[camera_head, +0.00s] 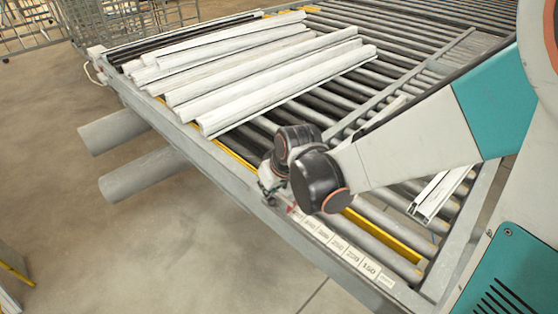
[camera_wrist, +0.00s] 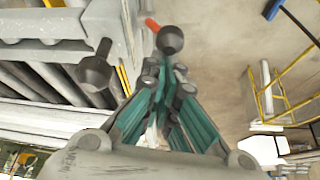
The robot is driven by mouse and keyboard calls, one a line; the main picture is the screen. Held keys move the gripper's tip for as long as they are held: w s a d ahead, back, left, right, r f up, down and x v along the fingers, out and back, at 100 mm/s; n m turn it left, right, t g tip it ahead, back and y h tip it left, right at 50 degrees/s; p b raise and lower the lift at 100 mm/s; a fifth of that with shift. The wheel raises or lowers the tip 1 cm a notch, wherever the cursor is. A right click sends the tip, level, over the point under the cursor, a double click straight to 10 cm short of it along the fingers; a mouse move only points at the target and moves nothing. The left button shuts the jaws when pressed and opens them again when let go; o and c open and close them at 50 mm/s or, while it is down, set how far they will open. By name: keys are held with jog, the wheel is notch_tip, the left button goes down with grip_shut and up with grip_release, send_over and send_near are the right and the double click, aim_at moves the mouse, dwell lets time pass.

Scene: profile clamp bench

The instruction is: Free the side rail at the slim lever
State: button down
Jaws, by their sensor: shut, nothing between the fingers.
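The grey side rail (camera_head: 165,118) runs along the near edge of the roller bench; in the wrist view a grey beam (camera_wrist: 50,25) fills the upper left. Two dark knobs show there: a round one (camera_wrist: 171,40) just beyond my fingertips, and a wider tapered one (camera_wrist: 95,75) on a thin stem to the left. I cannot tell for certain which belongs to the slim lever. My gripper (camera_wrist: 164,66) is shut and empty, its teal fingers together, pointing at the round knob; contact cannot be told. In the head view my wrist hides most of the levers.
Several white profiles (camera_head: 270,90) lie across the rollers at the far left. Another short profile (camera_head: 437,195) lies at the right. A number strip (camera_head: 350,258) marks the near rail. Two grey cylinders (camera_head: 150,172) stick out below the bench. The floor in front is open.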

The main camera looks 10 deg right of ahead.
jog(key=shift+s, duration=0.1)
jog(key=w+a+r, duration=0.2)
jog(key=w, duration=0.2)
jog(key=s+d+p+v, duration=0.1)
jog(key=v, duration=0.8)
jog(key=shift+f+p, duration=0.3)
jog(key=shift+p, duration=0.05)
jog(key=shift+s, duration=0.2)
jog(key=s+d+f+m+t+h+b, duration=0.1)
jog(key=s+d+f+m+b, duration=0.1)
jog(key=s+d+f+b, duration=0.3)
jog(key=s+d+f+m+t+h+b, duration=0.1)
jog(key=s+d+f+m+b, duration=0.1)
jog(key=s+d+f+b, duration=0.3)
jog(key=s+b, duration=0.4)
jog(key=b, duration=0.1)
jog(key=shift+d+f+m+b, duration=0.2)
jog(key=shift+m+b, duration=0.1)
jog(key=shift+b, duration=0.1)
